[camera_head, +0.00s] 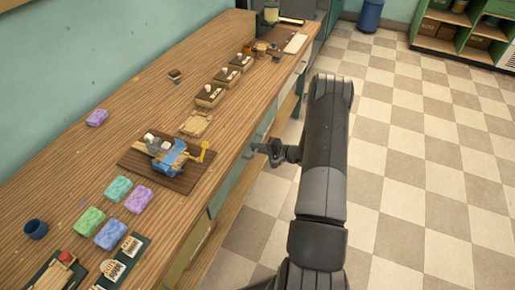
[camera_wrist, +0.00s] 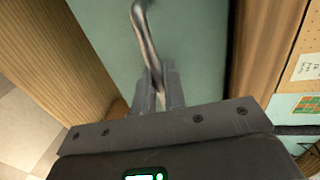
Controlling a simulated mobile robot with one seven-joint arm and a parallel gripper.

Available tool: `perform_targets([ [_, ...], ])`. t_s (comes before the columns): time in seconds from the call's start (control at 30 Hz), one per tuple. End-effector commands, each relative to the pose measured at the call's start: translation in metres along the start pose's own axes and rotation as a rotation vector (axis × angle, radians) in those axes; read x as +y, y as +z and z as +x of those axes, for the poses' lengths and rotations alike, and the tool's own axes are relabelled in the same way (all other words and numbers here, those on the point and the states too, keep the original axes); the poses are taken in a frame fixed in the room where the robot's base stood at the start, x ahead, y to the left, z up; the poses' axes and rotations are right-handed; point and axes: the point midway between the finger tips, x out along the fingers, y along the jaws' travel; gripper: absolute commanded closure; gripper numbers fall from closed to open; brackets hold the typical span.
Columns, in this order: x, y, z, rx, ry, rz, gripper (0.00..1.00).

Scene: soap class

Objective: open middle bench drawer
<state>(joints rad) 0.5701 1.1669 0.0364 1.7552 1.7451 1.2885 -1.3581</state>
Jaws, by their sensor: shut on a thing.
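The wooden bench (camera_head: 105,160) runs diagonally along the wall at the left of the head view. In the wrist view, a teal drawer front (camera_wrist: 105,35) lies between wooden strips and carries a curved metal handle (camera_wrist: 143,30). My gripper (camera_wrist: 160,90) is shut on the handle, with one finger on each side of its lower part. In the head view my gripper (camera_head: 255,147) is at the bench's front side, just below the top edge. The drawer's inside does not show, and I cannot tell how far out it stands.
The checkered floor (camera_head: 420,165) to the right is clear. A green shelf (camera_head: 462,40) stands far back.

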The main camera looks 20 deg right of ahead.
Motion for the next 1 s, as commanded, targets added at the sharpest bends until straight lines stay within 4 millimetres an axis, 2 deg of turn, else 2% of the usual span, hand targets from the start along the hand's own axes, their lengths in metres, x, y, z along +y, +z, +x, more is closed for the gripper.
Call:
perform_targets([
  [0.37,0.001,0.000,-0.003,0.001,0.002,0.001,1.00],
  [0.53,0.004,0.000,-0.017,0.001,0.002,0.001,1.00],
  [0.77,0.014,-0.001,-0.063,0.005,0.002,0.003,1.00],
  [1.0,0.028,0.000,-0.129,0.005,0.002,0.002,1.00],
])
